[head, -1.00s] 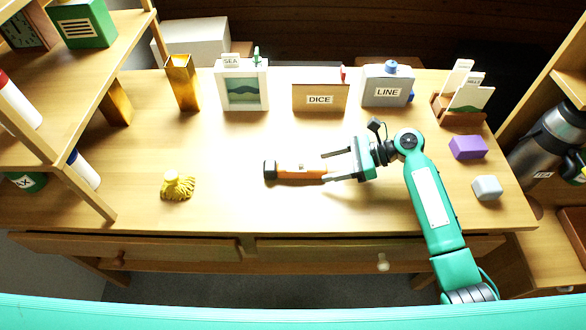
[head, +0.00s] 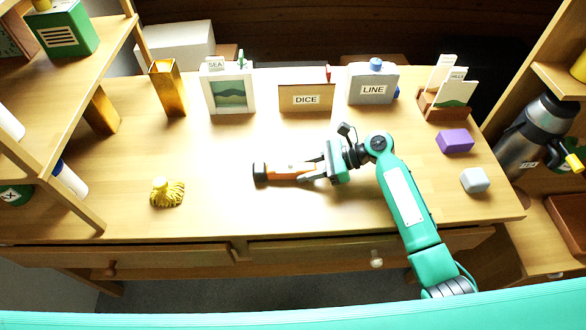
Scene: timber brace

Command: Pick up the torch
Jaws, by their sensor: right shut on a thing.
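The torch (head: 284,171) is orange with a black head at its left end. It lies on its side on the wooden desk, in the middle of the head view. My right gripper (head: 312,169) reaches in from the right and is shut on the torch's right part. The fingers hide some of that end. The torch appears to be at desk height; I cannot tell whether it touches the top. My left gripper is not in view.
Along the back of the desk (head: 220,205) stand a gold vase (head: 168,88), a SEA frame (head: 229,92), a DICE box (head: 306,98), a LINE box (head: 372,84) and a card holder (head: 444,104). A yellow tassel-like thing (head: 167,193) lies left; purple (head: 455,141) and grey (head: 475,180) blocks lie right.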

